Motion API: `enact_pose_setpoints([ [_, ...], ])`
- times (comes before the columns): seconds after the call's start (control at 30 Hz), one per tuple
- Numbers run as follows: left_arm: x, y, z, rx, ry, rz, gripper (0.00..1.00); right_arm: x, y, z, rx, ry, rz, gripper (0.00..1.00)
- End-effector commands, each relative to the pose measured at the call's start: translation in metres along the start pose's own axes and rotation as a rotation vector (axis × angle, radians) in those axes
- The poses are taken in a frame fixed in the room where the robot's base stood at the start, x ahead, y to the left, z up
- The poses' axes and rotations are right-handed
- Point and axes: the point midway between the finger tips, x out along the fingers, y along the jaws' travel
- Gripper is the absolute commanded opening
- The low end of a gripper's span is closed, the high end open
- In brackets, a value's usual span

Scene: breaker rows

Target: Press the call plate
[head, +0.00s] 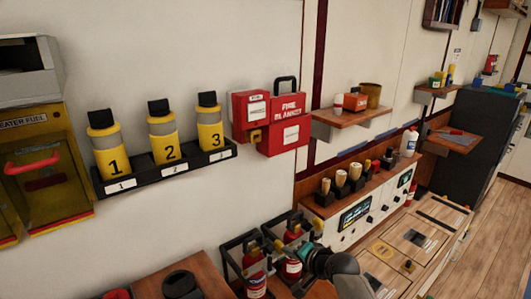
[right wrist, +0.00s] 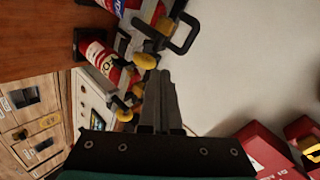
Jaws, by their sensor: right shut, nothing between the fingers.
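I cannot pick out with certainty a plate marked as the call plate. A red box (head: 241,120) with a pale panel and a yellow part is on the wall, beside the red fire blanket case (head: 290,134); its labels are too small to read. My right gripper (head: 280,243) is low at the bottom centre in the head view, by the fire extinguishers and apart from the red boxes. In the right wrist view its fingers (right wrist: 161,78) are together and empty, and a red case (right wrist: 262,148) shows at lower right. My left gripper is not in view.
Fire extinguishers (head: 292,268) stand in dark frames close to my right gripper. Yellow numbered canisters (head: 165,147) sit in a black wall rack at left. A wooden shelf (head: 345,120) and a white control console (head: 345,229) lie to the right. The wall above the rack is bare.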

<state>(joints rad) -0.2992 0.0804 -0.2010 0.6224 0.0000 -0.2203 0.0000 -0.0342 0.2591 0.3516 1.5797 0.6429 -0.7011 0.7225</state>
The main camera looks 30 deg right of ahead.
Motion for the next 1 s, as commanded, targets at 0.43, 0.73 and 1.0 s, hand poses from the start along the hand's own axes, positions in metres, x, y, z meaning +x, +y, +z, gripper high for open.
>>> enact_pose_setpoints([
  [0.43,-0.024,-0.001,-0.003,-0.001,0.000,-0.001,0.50,-0.184,-0.251,-0.118,0.325,0.005,-0.558,0.00],
  [0.73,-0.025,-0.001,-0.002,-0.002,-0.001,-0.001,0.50,-0.201,-0.263,-0.120,0.337,-0.008,-0.593,0.00],
  [1.0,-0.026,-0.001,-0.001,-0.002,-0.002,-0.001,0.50,-0.196,-0.266,-0.121,0.338,-0.006,-0.594,0.00],
])
